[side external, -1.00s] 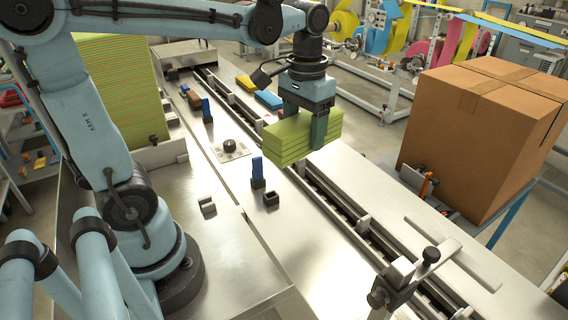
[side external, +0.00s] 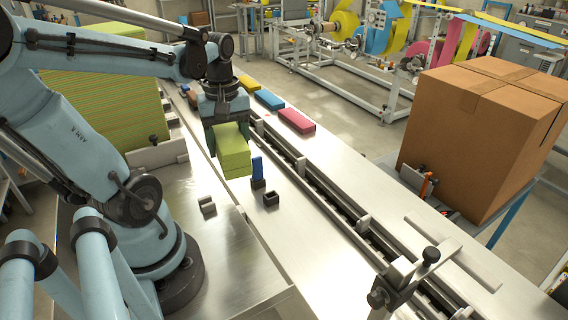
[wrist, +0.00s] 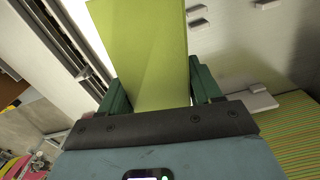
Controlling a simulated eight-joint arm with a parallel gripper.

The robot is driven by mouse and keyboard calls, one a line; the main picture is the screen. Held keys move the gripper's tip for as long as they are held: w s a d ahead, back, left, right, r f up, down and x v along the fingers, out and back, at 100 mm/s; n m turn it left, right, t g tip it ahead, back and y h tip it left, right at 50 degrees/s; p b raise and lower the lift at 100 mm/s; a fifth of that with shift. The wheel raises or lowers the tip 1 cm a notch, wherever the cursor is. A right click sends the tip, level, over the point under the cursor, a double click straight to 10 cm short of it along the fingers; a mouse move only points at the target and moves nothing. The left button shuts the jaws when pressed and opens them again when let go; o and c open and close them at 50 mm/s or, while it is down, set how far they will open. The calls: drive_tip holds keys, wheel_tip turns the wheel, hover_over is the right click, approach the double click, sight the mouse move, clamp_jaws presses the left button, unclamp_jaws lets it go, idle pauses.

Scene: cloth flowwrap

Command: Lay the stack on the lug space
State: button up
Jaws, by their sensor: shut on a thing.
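My gripper (side external: 229,118) is shut on a lime-green cloth stack (side external: 235,160) and holds it over the near side of the machine bed, left of the lug channel. In the wrist view the stack (wrist: 145,50) sits between the two green fingers and juts out past them. The lug channel (side external: 325,192) runs diagonally from upper left to lower right, with grey lugs (side external: 363,222) spaced along it. The stretch of channel right of the stack looks empty. The stack's underside and its height above the bed cannot be made out.
A blue upright piece (side external: 257,167) in a dark holder stands just right of the stack. A small dark open block (side external: 271,199) is nearby. A large cardboard box (side external: 480,130) stands right. A clamp post (side external: 430,256) is at front.

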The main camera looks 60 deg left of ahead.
drive_tip(key=shift+s+a+f+n, duration=0.15)
drive_tip(key=shift+s+a+n, duration=0.05)
drive_tip(key=shift+s+n, duration=0.2)
drive_tip(key=s+a+f, duration=0.1)
drive_tip(key=a+f, duration=0.1)
drive_tip(key=a, duration=0.1)
drive_tip(key=s+a+f, duration=0.2)
drive_tip(key=a, duration=0.1)
drive_tip(key=s+a+f, duration=0.2)
drive_tip(key=a+f, duration=0.1)
drive_tip(key=a, duration=0.1)
drive_tip(key=shift+s+a, duration=0.1)
drive_tip(key=shift+s, duration=0.1)
drive_tip(key=shift+f, duration=1.8)
drive_tip(key=shift+f, duration=0.15)
drive_tip(key=o, duration=1)
drive_tip(key=shift+o, duration=0.2)
